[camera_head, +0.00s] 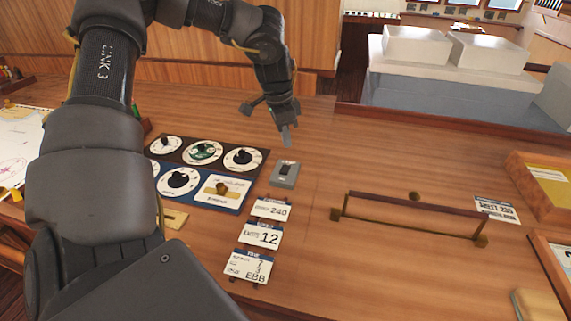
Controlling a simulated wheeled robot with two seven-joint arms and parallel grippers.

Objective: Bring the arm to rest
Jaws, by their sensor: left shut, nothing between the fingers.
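My left arm comes in from the left and arches over the wooden console. My left gripper (287,138) points down with its fingers together and nothing between them. It is above the console, just beyond a small grey switch box (284,173) with a dark rocker. I cannot tell exactly how far the fingertips are above the wood. My right gripper is not in view.
A panel of round dials (203,152) lies left of the switch box, partly hidden by my arm. Several cards (261,236) stand in front of it. A brass-and-wood rail (412,208) stands to the right. Framed trays (545,172) sit at the right edge.

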